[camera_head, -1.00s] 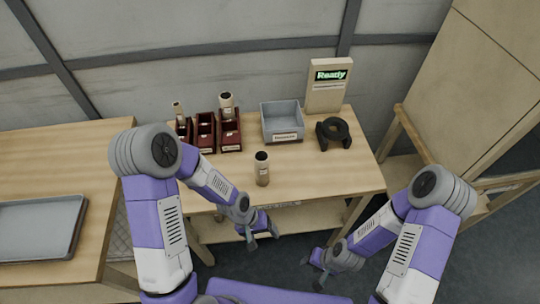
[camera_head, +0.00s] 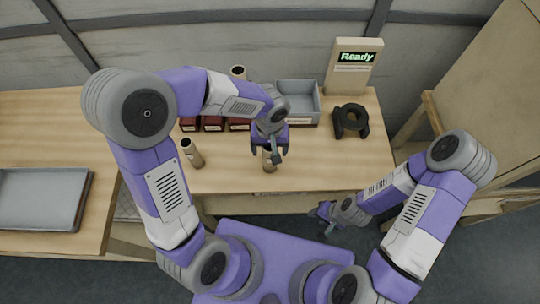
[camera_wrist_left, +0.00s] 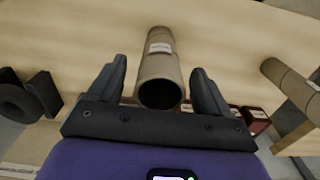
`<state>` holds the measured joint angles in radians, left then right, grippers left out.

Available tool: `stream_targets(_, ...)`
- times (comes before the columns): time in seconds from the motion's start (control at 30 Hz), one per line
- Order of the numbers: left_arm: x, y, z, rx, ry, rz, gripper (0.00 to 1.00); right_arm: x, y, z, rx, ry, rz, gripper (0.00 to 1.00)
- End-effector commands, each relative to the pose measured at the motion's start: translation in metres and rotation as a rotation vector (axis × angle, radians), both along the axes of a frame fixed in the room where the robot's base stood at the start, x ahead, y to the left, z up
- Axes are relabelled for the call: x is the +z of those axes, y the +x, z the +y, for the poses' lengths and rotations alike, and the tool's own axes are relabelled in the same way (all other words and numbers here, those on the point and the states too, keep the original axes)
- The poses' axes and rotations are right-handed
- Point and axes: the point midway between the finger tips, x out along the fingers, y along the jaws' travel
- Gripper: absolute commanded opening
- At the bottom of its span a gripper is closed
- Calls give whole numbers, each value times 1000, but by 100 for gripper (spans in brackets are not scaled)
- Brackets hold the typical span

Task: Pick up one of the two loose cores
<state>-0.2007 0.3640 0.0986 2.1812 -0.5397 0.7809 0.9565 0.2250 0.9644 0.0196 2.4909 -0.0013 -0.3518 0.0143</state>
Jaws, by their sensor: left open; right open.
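One loose core (camera_head: 269,164), a brown cardboard tube with a pale label, stands upright near the front of the table. My left gripper (camera_head: 267,150) is over it, open. In the left wrist view the core (camera_wrist_left: 161,68) lies between the two open fingers, with gaps on both sides; its open end faces the camera. The second loose core (camera_head: 193,153) stands to the left on the table; a labelled tube (camera_wrist_left: 288,78) also shows at right in the left wrist view. My right gripper (camera_head: 325,215) is open and empty, low before the table's front edge.
Red bins (camera_head: 212,125) stand behind, partly hidden by my left arm; a tube (camera_head: 238,72) rises there. A grey bin (camera_head: 303,100), a dark ring-shaped holder (camera_head: 350,120) and a "Ready" display (camera_head: 355,60) stand at the right. A grey tray (camera_head: 40,200) lies on the left table.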

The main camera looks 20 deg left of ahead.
Motion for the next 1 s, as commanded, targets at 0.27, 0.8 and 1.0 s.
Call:
stream_targets(0.27, -20, -1, 0, 0, 0, 0, 79, -5, 0, 0, 0, 0, 0, 43)
stream_targets(0.8, -19, 0, 0, 0, -1, 0, 19, -5, 0, 0, 0, 0, 0, 43)
stream_targets(1.0, -18, 0, 0, 0, -1, 0, 19, -5, 0, 0, 0, 0, 0, 43)
